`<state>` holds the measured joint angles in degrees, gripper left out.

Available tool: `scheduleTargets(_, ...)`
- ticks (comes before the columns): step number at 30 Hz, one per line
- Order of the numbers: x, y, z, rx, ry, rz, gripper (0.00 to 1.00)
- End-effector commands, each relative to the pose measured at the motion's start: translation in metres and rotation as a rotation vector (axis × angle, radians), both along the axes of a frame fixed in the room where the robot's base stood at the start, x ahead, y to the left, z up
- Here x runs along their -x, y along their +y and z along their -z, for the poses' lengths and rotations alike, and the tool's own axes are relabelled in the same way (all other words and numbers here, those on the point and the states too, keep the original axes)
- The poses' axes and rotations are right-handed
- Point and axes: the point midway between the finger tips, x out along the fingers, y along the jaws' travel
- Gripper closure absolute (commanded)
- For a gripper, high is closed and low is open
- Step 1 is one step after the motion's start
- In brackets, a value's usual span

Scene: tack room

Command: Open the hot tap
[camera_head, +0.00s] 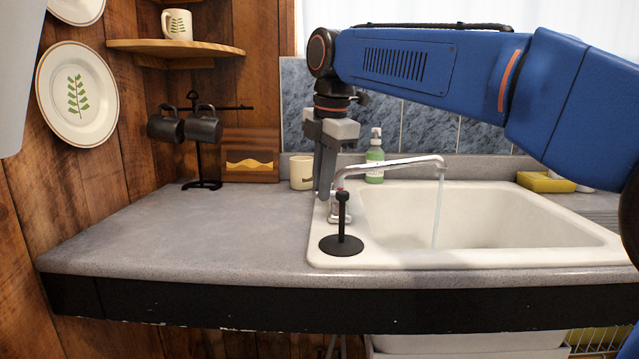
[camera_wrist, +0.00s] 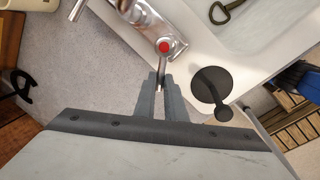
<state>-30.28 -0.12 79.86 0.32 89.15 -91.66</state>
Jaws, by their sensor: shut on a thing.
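The chrome tap (camera_head: 390,162) stands at the left edge of the white sink, its spout reaching right over the basin. A stream of water (camera_head: 437,215) runs from the spout. In the wrist view the hot tap handle (camera_wrist: 164,47) carries a red dot, and its short metal lever points toward my gripper. My gripper (camera_head: 324,192) hangs down at the tap's left side. In the wrist view my gripper (camera_wrist: 160,92) is shut on the lever, which sits between its two grey fingers. In the head view the handle is mostly hidden behind my gripper.
A black stemmed plunger-like piece (camera_head: 342,244) stands on the sink's front left corner, close to my gripper. The sink (camera_head: 580,225) lies right. A soap bottle (camera_head: 375,160) and cream mug (camera_head: 301,172) stand behind.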

Motion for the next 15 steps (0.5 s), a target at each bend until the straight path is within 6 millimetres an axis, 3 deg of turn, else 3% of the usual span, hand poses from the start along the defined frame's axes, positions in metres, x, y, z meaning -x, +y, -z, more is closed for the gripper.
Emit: scheduleTargets(15, 0.0049, -0.0042, -0.0008, -0.001, -0.002, -0.125, 1.0)
